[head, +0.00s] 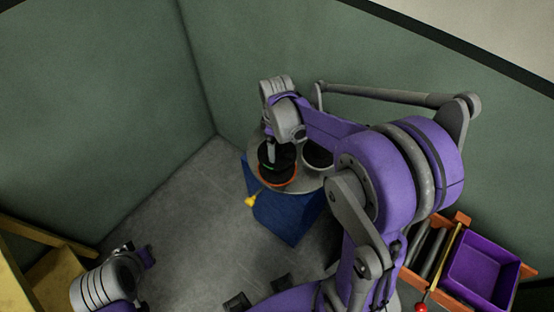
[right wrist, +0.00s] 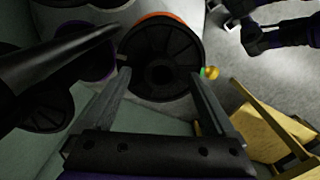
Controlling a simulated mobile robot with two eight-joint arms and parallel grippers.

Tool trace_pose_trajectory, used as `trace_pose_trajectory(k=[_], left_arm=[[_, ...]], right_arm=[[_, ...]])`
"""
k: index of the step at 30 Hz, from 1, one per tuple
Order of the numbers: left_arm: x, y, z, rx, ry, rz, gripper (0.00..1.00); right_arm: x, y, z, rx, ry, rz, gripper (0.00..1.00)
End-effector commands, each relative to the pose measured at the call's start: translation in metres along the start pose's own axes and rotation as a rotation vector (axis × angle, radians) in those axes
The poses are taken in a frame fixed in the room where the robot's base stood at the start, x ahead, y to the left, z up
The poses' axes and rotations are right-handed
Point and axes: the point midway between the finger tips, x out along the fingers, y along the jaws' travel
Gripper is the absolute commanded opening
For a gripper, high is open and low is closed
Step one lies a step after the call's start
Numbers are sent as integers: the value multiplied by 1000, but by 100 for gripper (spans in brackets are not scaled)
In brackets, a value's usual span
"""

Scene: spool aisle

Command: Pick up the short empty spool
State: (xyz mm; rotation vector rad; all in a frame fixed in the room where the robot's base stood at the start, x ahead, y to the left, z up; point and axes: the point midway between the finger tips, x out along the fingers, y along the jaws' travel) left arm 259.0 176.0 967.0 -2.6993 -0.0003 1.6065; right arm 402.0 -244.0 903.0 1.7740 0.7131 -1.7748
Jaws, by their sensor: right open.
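A black spool with an orange rim (head: 277,176) stands on a round grey tabletop (head: 313,184) over a blue base. It looks like an empty spool; how tall it is against the others I cannot tell. My right gripper (head: 271,158) is over it, pointing down. In the right wrist view the spool's black top (right wrist: 160,62) with its dark hub shows between the fingers of my open right gripper (right wrist: 158,90). Whether the fingers touch it I cannot tell. My left arm's end (head: 140,258) is at the lower left, its jaws unclear.
Another dark spool (head: 317,156) stands close to the right on the same tabletop. A purple-rimmed spool (right wrist: 97,62) shows at the left in the wrist view. A yellow knob (head: 251,201) sticks out near the blue base (head: 290,217). Green walls close in behind. A purple bin (head: 485,267) is at right.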

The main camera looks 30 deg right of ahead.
Motion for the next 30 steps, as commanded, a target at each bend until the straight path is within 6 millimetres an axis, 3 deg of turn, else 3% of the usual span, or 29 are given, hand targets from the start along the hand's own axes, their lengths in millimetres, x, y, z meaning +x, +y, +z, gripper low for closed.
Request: trace_pose_trajectory(k=[8, 23, 30], left_arm=[[0, 0, 0, 0, 0, 0, 0], [0, 0, 0, 0, 0, 0, 0], [0, 0, 0, 0, 0, 0, 0]], right_arm=[[5, 0, 0, 0, 0, 0, 92], [4, 0, 0, 0, 0, 0, 3], [4, 0, 0, 0, 0, 0, 0]])
